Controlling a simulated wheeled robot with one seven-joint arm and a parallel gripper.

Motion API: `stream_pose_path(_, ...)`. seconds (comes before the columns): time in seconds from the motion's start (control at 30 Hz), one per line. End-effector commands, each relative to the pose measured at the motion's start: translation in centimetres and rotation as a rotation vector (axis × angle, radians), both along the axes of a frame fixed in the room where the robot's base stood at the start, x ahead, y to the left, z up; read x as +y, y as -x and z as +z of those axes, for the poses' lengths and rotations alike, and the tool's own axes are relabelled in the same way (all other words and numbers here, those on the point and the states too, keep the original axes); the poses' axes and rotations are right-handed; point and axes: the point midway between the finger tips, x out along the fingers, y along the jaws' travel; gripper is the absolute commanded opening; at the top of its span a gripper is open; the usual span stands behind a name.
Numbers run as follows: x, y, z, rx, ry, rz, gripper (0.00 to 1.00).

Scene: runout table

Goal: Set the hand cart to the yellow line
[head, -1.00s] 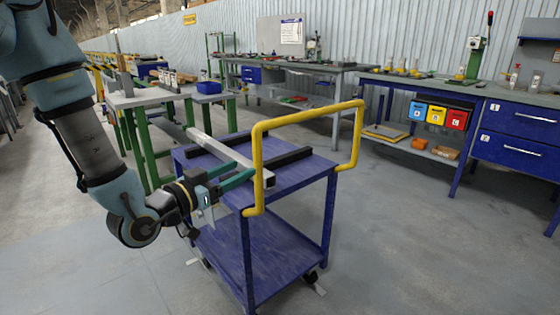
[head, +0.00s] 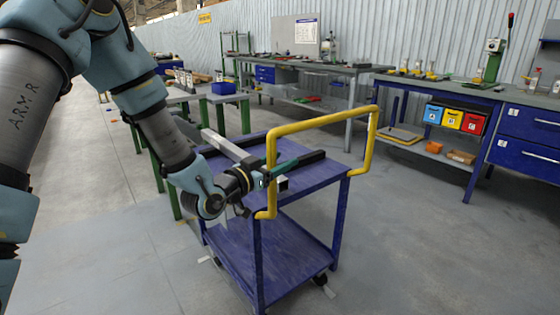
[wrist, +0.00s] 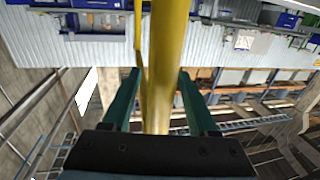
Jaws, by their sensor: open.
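The hand cart is blue with two decks (head: 318,177) and a yellow tube handle (head: 325,122) at its near end. My gripper (head: 284,168) is at the handle's left upright in the head view. In the wrist view the yellow tube (wrist: 165,60) runs between the two teal fingers of my gripper (wrist: 158,74). The fingers stand apart, with gaps beside the tube. A long grey bar (head: 226,147) lies over the top deck, partly hidden by my gripper. I see no yellow line on the floor.
Green-legged tables (head: 178,101) stand beyond the cart's far left. Workbenches (head: 345,69) line the wall, with blue, yellow and red bins (head: 452,118) at the right. Pale marks lie on the floor by the wheels. The grey floor (head: 420,240) right of the cart is clear.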

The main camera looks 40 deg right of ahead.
Motion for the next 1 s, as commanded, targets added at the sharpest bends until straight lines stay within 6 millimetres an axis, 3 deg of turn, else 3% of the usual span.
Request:
stream_pose_path(0.07, 0.02, -0.01, 0.00, 0.000, 0.000, 0.000, 0.57)
stream_pose_path(0.57, 0.05, -0.02, 0.01, 0.000, 0.000, 0.000, 0.01)
stream_pose_path(1.0, 0.06, -0.02, 0.01, 0.000, 0.000, 0.000, 0.00)
